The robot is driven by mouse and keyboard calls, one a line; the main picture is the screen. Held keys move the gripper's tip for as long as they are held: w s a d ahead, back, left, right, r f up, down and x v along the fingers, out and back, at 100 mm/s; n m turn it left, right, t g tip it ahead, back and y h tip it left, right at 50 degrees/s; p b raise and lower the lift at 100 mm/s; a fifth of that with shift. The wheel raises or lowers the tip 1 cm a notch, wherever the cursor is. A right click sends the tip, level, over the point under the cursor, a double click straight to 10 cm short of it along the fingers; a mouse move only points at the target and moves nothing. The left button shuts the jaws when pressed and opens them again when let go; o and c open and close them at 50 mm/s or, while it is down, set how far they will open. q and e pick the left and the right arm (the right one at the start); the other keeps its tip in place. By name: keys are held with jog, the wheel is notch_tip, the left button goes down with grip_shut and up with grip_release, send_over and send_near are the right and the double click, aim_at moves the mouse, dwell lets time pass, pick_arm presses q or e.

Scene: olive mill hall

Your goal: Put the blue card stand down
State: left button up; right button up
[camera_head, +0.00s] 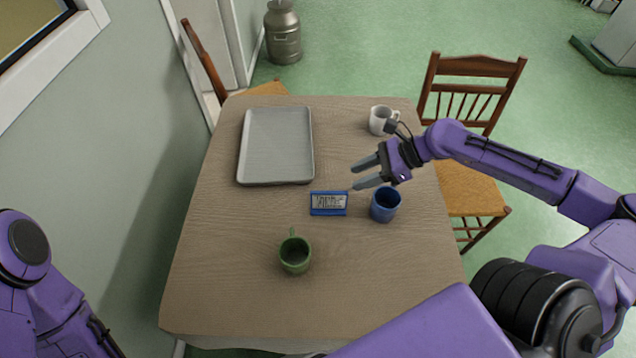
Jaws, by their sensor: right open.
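The blue card stand (328,203), with a white printed card, stands on the wooden table (230,270) near its middle. My right gripper (354,176) is open and empty, just above and to the right of the card stand, apart from it in the picture. Its fingers point left. My left arm shows at the lower left edge, but its gripper is out of view.
A blue mug (385,205) stands close to the right of the card stand. A green mug (295,254) is nearer me, a white mug (381,120) farther back. A grey tray (276,146) lies back left. Wooden chairs (471,190) stand around. The table's front is clear.

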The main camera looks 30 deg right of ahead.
aim_at(331, 192)
jog(key=a+f+b, duration=0.2)
jog(key=a+b, duration=0.1)
jog(key=shift+f, duration=0.35)
jog(key=b+x, duration=0.3)
jog(key=x, duration=0.2)
jog(key=shift+w+a+f+b, duration=0.1)
jog(key=shift+a+f+b, duration=0.05)
jog(key=shift+b, duration=0.2)
jog(key=shift+w+a, duration=0.1)
jog(key=shift+a, duration=0.25)
grip_shut()
